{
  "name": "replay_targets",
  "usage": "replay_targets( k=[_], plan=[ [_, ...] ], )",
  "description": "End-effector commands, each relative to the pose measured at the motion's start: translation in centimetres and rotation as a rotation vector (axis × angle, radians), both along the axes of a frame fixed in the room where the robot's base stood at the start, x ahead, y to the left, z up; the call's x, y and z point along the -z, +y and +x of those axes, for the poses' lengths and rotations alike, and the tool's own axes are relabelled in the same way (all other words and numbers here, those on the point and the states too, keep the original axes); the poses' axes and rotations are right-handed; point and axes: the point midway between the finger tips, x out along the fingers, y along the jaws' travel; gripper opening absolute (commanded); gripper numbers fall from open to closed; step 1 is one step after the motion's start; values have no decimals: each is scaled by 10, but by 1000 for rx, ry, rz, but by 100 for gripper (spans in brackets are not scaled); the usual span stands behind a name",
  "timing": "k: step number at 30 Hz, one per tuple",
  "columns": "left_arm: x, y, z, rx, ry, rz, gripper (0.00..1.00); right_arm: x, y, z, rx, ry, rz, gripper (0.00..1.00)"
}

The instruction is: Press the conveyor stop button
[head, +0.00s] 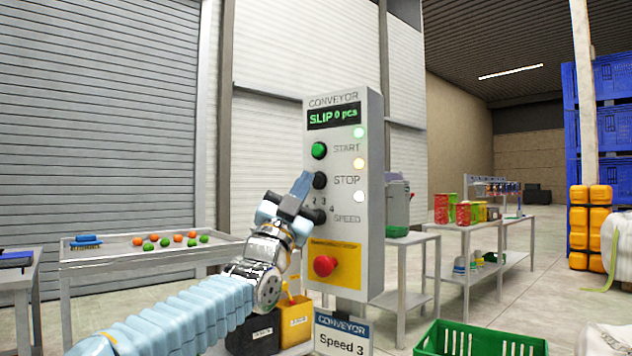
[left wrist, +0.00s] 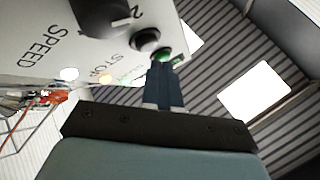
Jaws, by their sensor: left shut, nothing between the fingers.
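The conveyor control box (head: 346,130) stands upright in the middle of the head view. Its black STOP button (head: 320,180) sits below the green START button (head: 319,150) and above the dark SPEED knob (head: 319,215). My left gripper (head: 304,180) is shut and empty, its fingertips just left of the STOP button in the picture. In the left wrist view the shut fingers (left wrist: 162,78) point up toward the panel, near the green START button (left wrist: 162,55) and the black STOP button (left wrist: 146,40). I cannot tell whether they touch anything. My right gripper is out of view.
A red mushroom button (head: 325,265) on a yellow plate sits lower on the box, near my left wrist. A green crate (head: 480,340) is at lower right. Tables stand behind the box.

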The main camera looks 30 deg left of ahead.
Motion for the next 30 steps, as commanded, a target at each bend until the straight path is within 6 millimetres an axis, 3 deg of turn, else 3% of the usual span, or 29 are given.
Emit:
replay_targets(
  k=[30],
  plan=[
    [0,-2,11,0,0,0,0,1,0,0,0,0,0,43]
  ],
)
